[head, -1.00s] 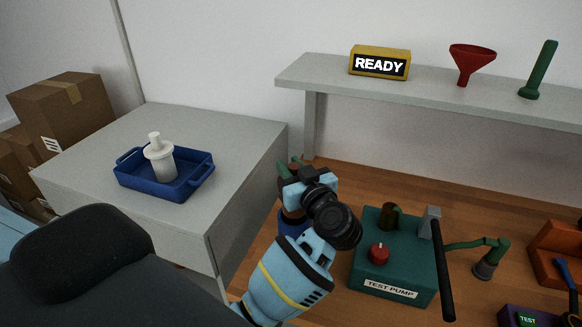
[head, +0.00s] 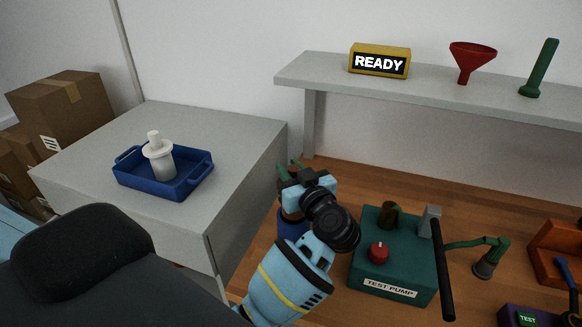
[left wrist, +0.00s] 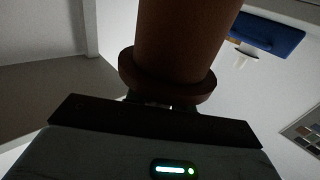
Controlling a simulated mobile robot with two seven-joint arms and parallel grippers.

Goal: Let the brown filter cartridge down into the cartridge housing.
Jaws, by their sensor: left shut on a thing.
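The brown filter cartridge (left wrist: 185,40) fills the top middle of the left wrist view, a brown cylinder with a wider flange. My left gripper (head: 302,184) is shut on it. In the head view my gripper and wrist hide most of the cartridge. A blue body (head: 291,223), which looks like the cartridge housing, shows partly just below the gripper, left of the test pump. Its opening is hidden, so I cannot tell whether the cartridge's lower end is inside or above it. My right gripper is not in view.
The green test pump (head: 392,269) with a red knob and black lever (head: 442,270) stands close right of my left wrist. A blue tray (head: 197,180) holding a white cartridge (head: 161,163) sits on the grey cabinet (head: 110,137). A shelf (head: 450,101) runs behind, with a READY sign (head: 379,62).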

